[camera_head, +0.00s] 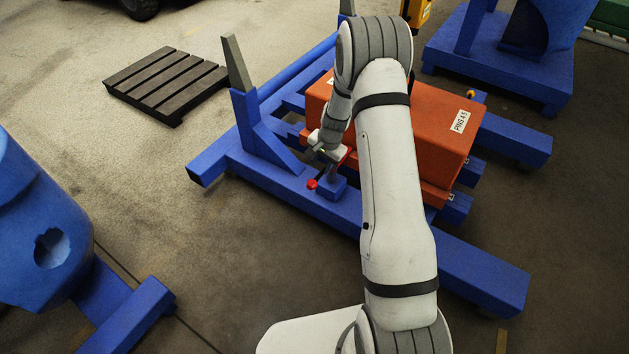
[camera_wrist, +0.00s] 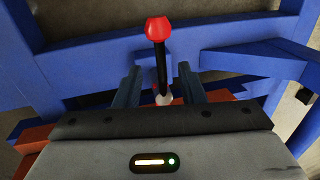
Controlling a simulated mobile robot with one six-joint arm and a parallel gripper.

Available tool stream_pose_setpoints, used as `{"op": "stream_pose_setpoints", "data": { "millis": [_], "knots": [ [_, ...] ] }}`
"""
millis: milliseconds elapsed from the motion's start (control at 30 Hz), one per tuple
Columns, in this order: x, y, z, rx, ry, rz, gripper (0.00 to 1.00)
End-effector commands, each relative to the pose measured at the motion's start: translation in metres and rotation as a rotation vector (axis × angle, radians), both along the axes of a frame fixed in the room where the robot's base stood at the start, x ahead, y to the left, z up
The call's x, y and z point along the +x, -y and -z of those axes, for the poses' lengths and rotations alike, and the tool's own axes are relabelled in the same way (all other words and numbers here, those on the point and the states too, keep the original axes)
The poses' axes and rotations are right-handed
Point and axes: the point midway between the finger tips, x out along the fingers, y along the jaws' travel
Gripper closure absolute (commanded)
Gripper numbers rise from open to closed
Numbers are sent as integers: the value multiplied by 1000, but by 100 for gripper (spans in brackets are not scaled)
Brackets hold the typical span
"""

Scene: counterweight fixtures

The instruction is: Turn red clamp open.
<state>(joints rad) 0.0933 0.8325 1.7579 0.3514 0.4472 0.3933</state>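The clamp shows as a black lever with a red knob (camera_head: 312,184), mounted on the blue frame (camera_head: 290,186) in front of the orange box. In the wrist view the red knob (camera_wrist: 159,29) is at the top middle, and its black lever runs down to a pale round part. My gripper (camera_wrist: 159,80) has its two fingers apart, one on each side of the lever, with visible gaps. The knob lies beyond the fingertips. In the head view my gripper (camera_head: 326,154) is just above the clamp and partly hides its base.
An orange box (camera_head: 440,125) with white labels sits on the blue frame, partly hidden by my arm. A blue upright (camera_head: 252,122) stands left of my gripper. A dark pallet (camera_head: 165,84) lies at upper left. Blue fixtures stand at lower left (camera_head: 35,220) and upper right (camera_head: 510,60).

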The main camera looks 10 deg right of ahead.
Motion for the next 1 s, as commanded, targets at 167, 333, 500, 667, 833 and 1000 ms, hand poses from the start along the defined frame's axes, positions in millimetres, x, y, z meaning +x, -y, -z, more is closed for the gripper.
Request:
{"op": "stream_pose_setpoints", "data": {
  "millis": [167,333,500,667,833,1000],
  "knots": [
    [3,-4,32,1,-2,0,64],
    [7,-7,55,-1,-2,-1,64],
    [9,-9,65,0,0,-1,64],
    [9,-9,66,0,0,-1,64],
    [9,-9,66,0,0,0,68],
    [9,-9,66,0,0,0,82]
  ]
}}
